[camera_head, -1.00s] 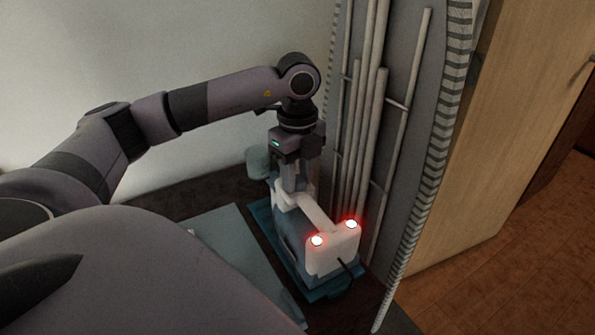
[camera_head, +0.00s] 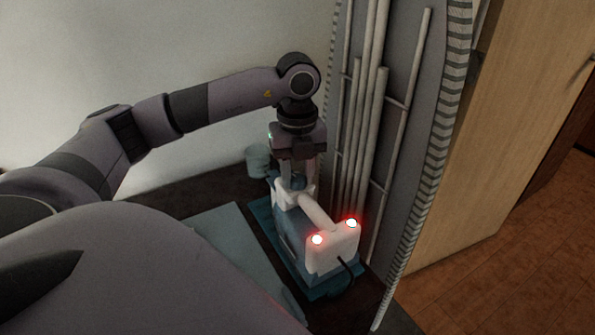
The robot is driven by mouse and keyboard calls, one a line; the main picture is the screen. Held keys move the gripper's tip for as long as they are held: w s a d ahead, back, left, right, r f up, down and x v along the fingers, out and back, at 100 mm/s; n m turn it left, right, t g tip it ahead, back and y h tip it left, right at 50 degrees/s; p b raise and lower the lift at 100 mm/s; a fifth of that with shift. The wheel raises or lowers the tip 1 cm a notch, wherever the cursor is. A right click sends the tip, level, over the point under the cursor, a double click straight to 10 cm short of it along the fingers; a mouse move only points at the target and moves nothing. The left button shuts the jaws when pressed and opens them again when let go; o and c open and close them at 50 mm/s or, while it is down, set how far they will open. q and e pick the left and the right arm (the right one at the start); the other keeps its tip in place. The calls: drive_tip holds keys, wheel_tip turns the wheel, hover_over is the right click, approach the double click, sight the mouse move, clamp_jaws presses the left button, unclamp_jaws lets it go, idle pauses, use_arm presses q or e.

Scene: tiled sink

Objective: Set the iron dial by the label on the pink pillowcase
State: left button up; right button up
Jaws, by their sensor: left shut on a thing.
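The iron (camera_head: 322,245) is white and blue-grey, with two glowing red lights on its near end. It stands on a teal mat or tray (camera_head: 262,212) on the dark surface. My left gripper (camera_head: 294,190) points down at the far part of the iron's top, by its handle. It is shut on the iron dial there; the fingers hide the dial, and its setting cannot be read. I cannot make out the pink pillowcase or its label. My right gripper is not in view.
A folded ironing board (camera_head: 420,150) with pale metal legs stands upright close to the iron's right. A small pale blue-grey container (camera_head: 257,160) stands behind. A flat blue-grey cloth or panel (camera_head: 235,240) lies left of the iron. A wooden cabinet (camera_head: 510,120) stands at right.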

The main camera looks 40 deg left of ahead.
sight(298, 178)
use_arm(q)
drive_tip(key=o, duration=1)
drive_tip(key=shift+o, duration=0.2)
drive_tip(key=shift+r, duration=0.1)
wheel_tip(298, 178, up, 7)
drive_tip(key=shift+f, duration=0.15)
drive_tip(key=shift+r, duration=0.2)
drive_tip(key=shift+f, duration=0.1)
